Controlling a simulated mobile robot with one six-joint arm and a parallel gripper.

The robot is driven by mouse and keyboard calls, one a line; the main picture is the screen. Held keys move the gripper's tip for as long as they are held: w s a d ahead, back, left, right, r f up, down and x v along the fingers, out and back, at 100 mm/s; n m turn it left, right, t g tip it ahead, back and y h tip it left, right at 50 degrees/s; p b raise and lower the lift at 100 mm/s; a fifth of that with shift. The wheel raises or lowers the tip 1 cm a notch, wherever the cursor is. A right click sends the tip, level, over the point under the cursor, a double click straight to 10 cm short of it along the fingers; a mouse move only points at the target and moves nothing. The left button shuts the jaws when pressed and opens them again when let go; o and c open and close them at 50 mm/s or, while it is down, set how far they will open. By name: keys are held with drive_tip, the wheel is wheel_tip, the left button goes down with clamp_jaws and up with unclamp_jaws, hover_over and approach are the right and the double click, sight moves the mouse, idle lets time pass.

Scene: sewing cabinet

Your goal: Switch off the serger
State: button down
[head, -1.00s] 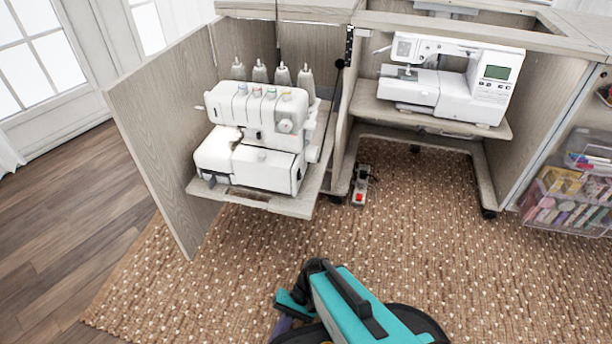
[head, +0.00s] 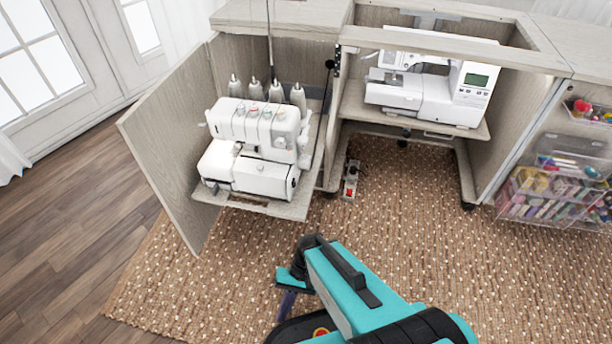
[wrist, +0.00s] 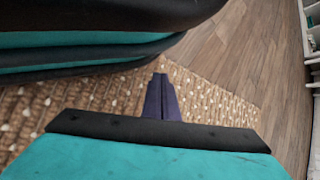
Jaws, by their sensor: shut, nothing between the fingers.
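The serger (head: 250,150) is a white machine with several thread cones behind it. It stands on a pull-out shelf (head: 290,206) in the left bay of the cabinet. A round knob shows on its right end; I cannot make out its power switch or whether it is on. My gripper (head: 287,302) is low at the bottom middle of the head view, over the rug and well apart from the serger. In the wrist view its dark purple fingers (wrist: 161,98) are together, with nothing between them.
A white sewing machine (head: 430,85) sits on the right shelf. A power strip with a red switch (head: 350,182) lies on the rug below. The open cabinet door (head: 165,150) stands left of the serger. Clear bins (head: 550,195) are at right. The rug (head: 400,230) in front is clear.

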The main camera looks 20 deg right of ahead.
drive_tip(key=s+d+r+n+h+p, duration=0.1)
drive_tip(key=d+r+p, duration=0.3)
drive_tip(key=r+p, duration=0.8)
drive_tip(key=d+r+h+p, duration=0.3)
drive_tip(key=d+r+p, duration=0.2)
drive_tip(key=r+p, duration=0.8)
drive_tip(key=s+d+r+n+h+p, duration=0.1)
drive_tip(key=d+r+p, duration=0.3)
drive_tip(key=r+p, duration=0.9)
drive_tip(key=h+p, duration=0.1)
drive_tip(key=p, duration=0.4)
drive_tip(key=shift+s+d+r+n, duration=0.15)
drive_tip(key=shift+s+d+n, duration=0.05)
drive_tip(key=shift+s+n, duration=0.15)
